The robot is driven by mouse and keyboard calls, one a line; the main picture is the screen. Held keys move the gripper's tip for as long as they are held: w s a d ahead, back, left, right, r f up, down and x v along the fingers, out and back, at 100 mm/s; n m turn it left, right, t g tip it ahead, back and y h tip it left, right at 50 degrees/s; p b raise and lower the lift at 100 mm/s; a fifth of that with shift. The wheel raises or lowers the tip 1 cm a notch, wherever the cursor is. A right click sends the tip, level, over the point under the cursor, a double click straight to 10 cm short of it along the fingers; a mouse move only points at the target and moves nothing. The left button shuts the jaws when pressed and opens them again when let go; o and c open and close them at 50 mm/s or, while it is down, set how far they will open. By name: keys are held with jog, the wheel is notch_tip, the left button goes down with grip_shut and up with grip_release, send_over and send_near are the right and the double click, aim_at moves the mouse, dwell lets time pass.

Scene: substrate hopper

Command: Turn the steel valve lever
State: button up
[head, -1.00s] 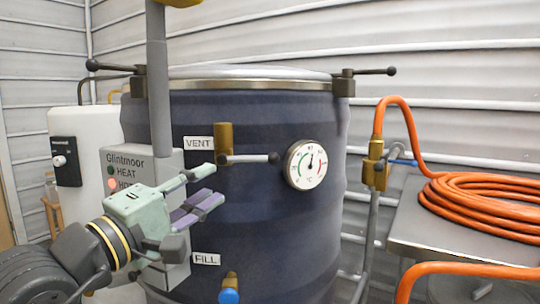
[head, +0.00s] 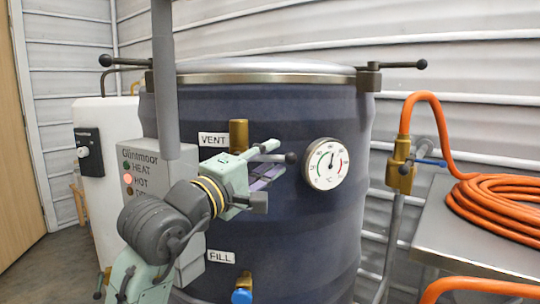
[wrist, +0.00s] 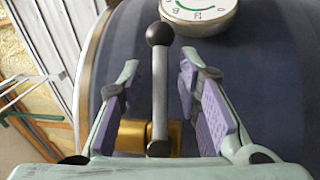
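The steel valve lever (wrist: 160,95) is a grey bar with a dark ball end on a brass valve body (head: 238,135) beside the VENT label (head: 213,139). In the head view the lever points right and my gripper (head: 272,162) covers much of it; its ball end (head: 291,158) shows. In the wrist view my gripper (wrist: 160,90) is open, with its purple finger pads on either side of the lever. Gaps show between the lever and both pads.
A dial gauge (head: 325,164) sits right of the lever on the dark blue drum (head: 300,235). A grey control box (head: 187,220) is to the left. A blue-handled valve (head: 242,290) is below by FILL. Orange hose (head: 495,205) lies on the right table.

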jog(key=shift+w+d, duration=0.25)
jog(key=shift+w, duration=0.1)
jog(key=shift+c, duration=0.2)
grip_shut()
dwell(0.5)
